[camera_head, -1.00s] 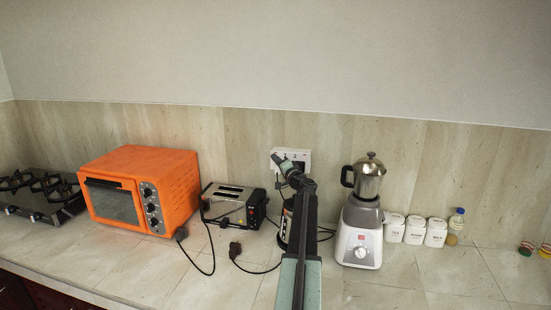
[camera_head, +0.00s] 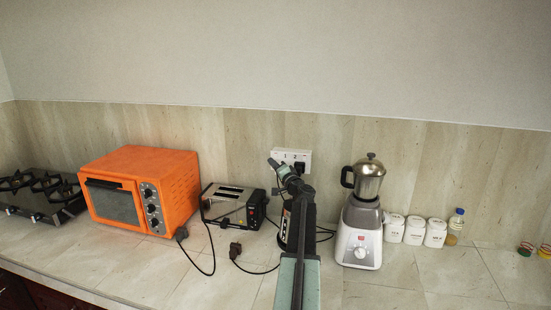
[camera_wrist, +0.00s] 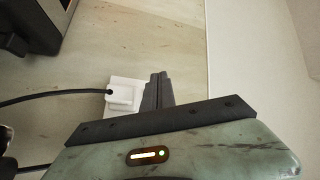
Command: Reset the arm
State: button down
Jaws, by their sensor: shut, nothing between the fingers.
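My arm reaches up from the bottom of the head view, over the counter. My gripper (camera_head: 271,162) is at its end, shut and empty, just left of and in front of the white wall socket (camera_head: 303,156). In the wrist view my gripper's dark fingers (camera_wrist: 158,76) are closed together and point at the tiled wall. The socket, with a white plug and black cord (camera_wrist: 124,96), shows beside them. The gap between fingers and wall cannot be judged.
An orange oven (camera_head: 180,185), a toaster (camera_head: 232,204) and loose cords lie left of my arm. A blender (camera_head: 359,235), white canisters (camera_head: 414,231) and a bottle (camera_head: 455,226) stand right. A black appliance (camera_head: 284,228) is partly hidden behind my arm. Counter at front left is clear.

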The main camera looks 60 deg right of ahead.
jog(key=shift+s+a, duration=0.1)
jog(key=shift+a, duration=0.2)
